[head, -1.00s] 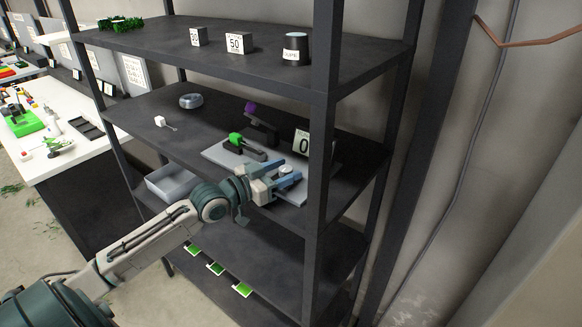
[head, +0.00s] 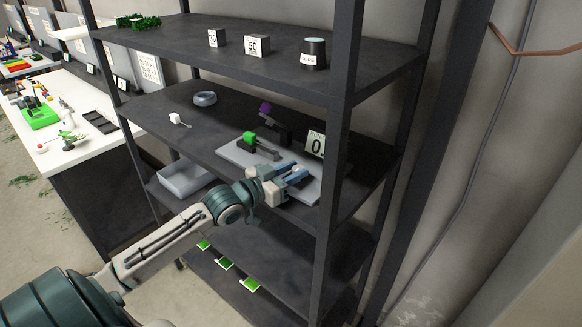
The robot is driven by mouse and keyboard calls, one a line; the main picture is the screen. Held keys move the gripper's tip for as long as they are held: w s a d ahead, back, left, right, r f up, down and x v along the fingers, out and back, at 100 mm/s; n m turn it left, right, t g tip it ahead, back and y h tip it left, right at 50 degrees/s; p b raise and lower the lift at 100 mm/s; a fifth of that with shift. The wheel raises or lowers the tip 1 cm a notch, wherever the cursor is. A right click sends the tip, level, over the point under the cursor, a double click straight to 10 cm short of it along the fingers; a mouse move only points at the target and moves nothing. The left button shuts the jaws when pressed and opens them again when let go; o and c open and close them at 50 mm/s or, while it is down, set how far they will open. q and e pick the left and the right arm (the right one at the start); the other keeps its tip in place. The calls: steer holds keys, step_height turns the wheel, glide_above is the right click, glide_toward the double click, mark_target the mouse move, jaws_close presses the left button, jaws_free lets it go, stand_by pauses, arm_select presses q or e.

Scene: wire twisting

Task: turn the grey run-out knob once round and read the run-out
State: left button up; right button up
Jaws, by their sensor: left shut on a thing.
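The run-out fixture is a grey plate (head: 232,156) on the middle shelf, carrying a green block (head: 249,138) and a dark stand with a purple knob (head: 265,108). A white card (head: 316,143) behind it shows a large 0; its smaller print is too small to read. My left gripper (head: 297,174) reaches in over the plate's right part, its blue fingers shut on the grey knob. The fingers hide most of that knob. My right gripper is not in view.
A shelf post (head: 338,170) stands just right of the gripper. A grey tray (head: 187,180) is below.

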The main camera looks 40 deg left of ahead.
arm_select(q)
steer(key=shift+d+r+n+t+y+p, duration=0.15)
steer(key=shift+n+t+y+p, duration=0.15)
steer(key=shift+n+y+p, duration=0.8)
steer(key=shift+y+p, duration=0.05)
steer(key=shift+y, duration=0.55)
steer(key=shift+d+n+y, duration=0.15)
steer(key=shift+n+y, duration=0.45)
steer(key=shift+y, duration=0.1)
steer(key=shift+d+f+n+y, duration=0.2)
steer(key=shift+n+y, duration=0.4)
steer(key=shift+y, duration=0.5)
steer(key=shift+n+y+b, duration=0.65)
steer(key=shift+n+y, duration=0.05)
steer(key=shift+y, duration=0.4)
steer(key=shift+w+d+n+g+y+b, duration=0.15)
steer(key=shift+n+g+y+b, duration=0.45)
steer(key=shift+n+y+b, duration=0.65)
steer(key=shift+y, duration=0.55)
steer(key=shift+r, duration=0.1)
